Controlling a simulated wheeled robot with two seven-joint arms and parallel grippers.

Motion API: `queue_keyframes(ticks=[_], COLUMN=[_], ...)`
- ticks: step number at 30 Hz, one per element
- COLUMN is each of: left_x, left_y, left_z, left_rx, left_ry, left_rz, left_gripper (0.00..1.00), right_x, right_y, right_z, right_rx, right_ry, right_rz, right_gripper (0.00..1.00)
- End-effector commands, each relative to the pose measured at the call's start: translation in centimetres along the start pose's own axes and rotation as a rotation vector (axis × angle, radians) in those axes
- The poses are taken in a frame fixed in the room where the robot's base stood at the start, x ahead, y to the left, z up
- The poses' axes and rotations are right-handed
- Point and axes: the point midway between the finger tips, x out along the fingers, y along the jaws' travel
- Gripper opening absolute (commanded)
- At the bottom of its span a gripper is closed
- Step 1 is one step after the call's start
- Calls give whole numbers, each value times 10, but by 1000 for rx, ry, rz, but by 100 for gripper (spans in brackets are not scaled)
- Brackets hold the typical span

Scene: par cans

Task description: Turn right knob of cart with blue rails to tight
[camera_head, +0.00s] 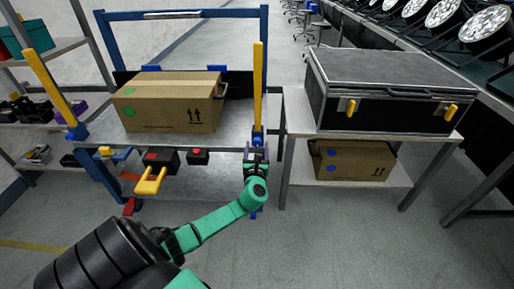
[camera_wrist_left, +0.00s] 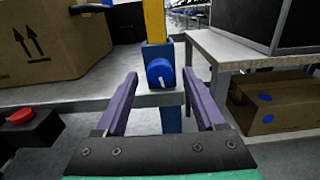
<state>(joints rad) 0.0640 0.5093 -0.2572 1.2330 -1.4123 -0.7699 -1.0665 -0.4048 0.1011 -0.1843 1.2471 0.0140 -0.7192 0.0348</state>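The cart with blue rails (camera_head: 225,133) stands ahead with a yellow upright post at each front corner. Its right knob (camera_wrist_left: 160,73) is round and blue with a short white mark on its lower part. It sits on the front of the right post, at the shelf edge. My left gripper (camera_wrist_left: 161,82) is open, its purple fingers to the left and right of the knob with visible gaps. It also shows in the head view (camera_head: 257,154), where it largely hides the knob. I cannot tell how deep the fingers reach. My right gripper is not in view.
A cardboard box (camera_head: 170,102) sits on the cart. Black units with red buttons (camera_head: 197,154) and a yellow handle (camera_head: 150,182) are at its front. A table (camera_head: 296,115) with a black case (camera_head: 380,90) stands close on the right. Floor in front is clear.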

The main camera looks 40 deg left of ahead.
Motion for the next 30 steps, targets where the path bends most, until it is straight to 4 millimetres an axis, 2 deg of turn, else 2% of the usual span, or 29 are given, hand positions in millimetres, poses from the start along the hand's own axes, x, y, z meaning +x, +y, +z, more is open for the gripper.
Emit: queue_keyframes(ticks=[8, 12, 15, 24, 27, 30], left_x=[0, -11, -32, -118, -136, -144], left_y=[0, 0, 0, 0, 0, 0], left_z=[1, 2, 3, 1, 0, 1], left_rx=[-1, -1, -1, -2, -1, -2], left_ry=[-2, -1, 1, 3, 1, 0], left_rz=[0, 0, -1, 0, -1, 1], left_gripper=[72, 72, 72, 72, 72, 72], right_x=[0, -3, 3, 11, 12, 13], right_y=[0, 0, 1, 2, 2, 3], right_z=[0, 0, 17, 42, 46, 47], right_rx=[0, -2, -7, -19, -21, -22], right_ry=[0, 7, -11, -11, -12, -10], right_rz=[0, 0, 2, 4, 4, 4], right_gripper=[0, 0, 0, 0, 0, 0])
